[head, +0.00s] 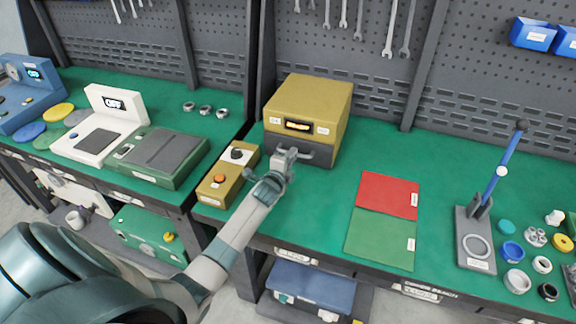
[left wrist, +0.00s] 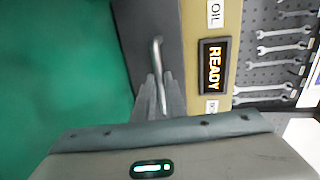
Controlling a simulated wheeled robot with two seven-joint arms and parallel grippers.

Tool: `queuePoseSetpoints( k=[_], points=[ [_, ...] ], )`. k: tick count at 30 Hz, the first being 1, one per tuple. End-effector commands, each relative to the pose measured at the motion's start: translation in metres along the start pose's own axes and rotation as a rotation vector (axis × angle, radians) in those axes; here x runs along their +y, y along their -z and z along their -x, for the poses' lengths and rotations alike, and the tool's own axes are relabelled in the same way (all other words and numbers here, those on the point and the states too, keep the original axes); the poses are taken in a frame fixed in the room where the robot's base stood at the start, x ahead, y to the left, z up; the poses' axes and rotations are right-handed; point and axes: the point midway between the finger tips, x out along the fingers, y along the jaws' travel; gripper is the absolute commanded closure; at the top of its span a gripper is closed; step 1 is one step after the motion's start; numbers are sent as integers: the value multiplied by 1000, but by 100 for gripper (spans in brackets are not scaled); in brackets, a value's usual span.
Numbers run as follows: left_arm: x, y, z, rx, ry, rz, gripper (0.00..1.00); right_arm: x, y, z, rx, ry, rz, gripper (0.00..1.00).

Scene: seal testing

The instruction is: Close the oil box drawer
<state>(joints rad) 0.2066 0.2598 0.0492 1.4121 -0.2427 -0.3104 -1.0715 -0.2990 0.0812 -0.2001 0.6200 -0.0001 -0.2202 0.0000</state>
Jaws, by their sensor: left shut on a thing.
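The oil box (head: 308,104) is a yellow-brown box at the back of the green-topped bench. Its dark grey drawer (head: 322,157) is at the bottom of its front; the drawer front also shows in the left wrist view (left wrist: 130,35). The drawer front looks flush or nearly flush with the box; I cannot tell if a small gap is left. My left gripper (head: 287,156) is shut on the grey bar handle (left wrist: 157,50) of the drawer. The box's small display (left wrist: 214,66) reads READY. My right gripper is not in view.
A yellow control box (head: 222,183) with an orange button and a black knob stands left of my left forearm. Red (head: 388,194) and green (head: 380,238) mats lie to the right. A blue-handled lever press (head: 490,190) stands farther right.

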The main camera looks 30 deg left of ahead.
Motion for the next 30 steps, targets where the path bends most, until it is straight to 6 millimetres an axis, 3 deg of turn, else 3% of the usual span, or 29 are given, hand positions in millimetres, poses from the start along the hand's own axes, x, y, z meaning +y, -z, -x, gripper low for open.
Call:
queuePoseSetpoints(
  k=[8, 9, 11, 23, 30],
  points=[
    [-3, -1, -2, -2, 2, 0, 100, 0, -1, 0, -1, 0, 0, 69],
    [-3, -1, -2, -2, 3, 0, 82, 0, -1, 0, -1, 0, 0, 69],
    [-3, -1, -2, -2, 3, 0, 70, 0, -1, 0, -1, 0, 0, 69],
    [-2, -1, 1, -2, 1, 0, 70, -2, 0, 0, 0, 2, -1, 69],
    [-1, -1, 15, -1, 2, 0, 70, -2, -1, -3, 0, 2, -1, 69]
  ],
)
